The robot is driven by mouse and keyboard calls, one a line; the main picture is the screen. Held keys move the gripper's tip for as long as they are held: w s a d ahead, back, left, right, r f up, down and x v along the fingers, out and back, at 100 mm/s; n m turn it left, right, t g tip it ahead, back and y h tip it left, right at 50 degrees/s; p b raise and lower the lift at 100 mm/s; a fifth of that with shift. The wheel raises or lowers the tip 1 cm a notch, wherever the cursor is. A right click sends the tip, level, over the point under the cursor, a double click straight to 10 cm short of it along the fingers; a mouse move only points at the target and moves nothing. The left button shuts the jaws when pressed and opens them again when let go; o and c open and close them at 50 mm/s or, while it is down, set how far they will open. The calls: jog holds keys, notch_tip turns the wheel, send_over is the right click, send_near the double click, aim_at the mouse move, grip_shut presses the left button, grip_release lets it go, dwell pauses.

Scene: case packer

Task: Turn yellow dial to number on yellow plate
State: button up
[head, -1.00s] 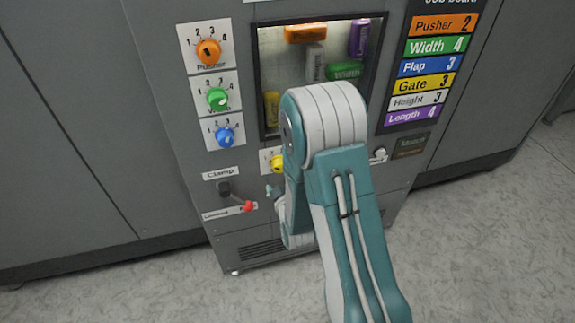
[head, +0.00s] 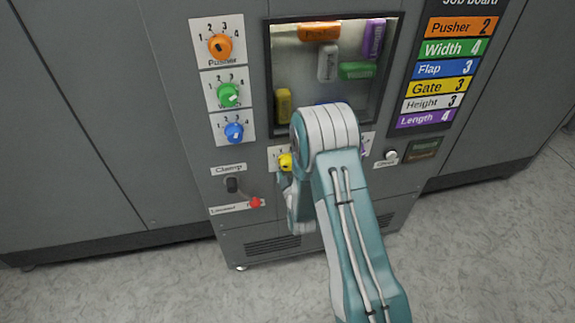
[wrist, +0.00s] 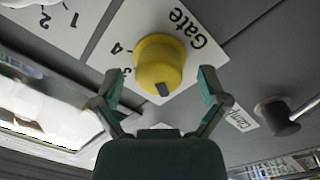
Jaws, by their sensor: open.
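The yellow dial (wrist: 158,66) sits on its white "Gate" plate (wrist: 185,28) in the wrist view. Its dark pointer mark faces the bottom of that view, turned away from the visible 3 and 4. Which number it points at I cannot tell. My gripper (wrist: 162,86) is open, with one finger on each side of the dial; contact is not visible. In the head view the yellow dial (head: 285,161) shows beside my arm, which hides part of its plate. The yellow job-board plate (head: 440,89) reads "Gate 3".
Orange (head: 219,46), green (head: 228,94) and blue (head: 234,132) dials stand in a column at left. A clamp lever with a red knob (head: 255,202) is below. A window (head: 285,70) shows coloured blocks. A dark knob (wrist: 274,115) is right of the gripper in the wrist view.

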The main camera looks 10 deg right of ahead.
jog(key=shift+w, duration=0.7)
jog(key=shift+a, duration=0.1)
jog(key=c, duration=1.2)
jog(key=shift+o, duration=0.2)
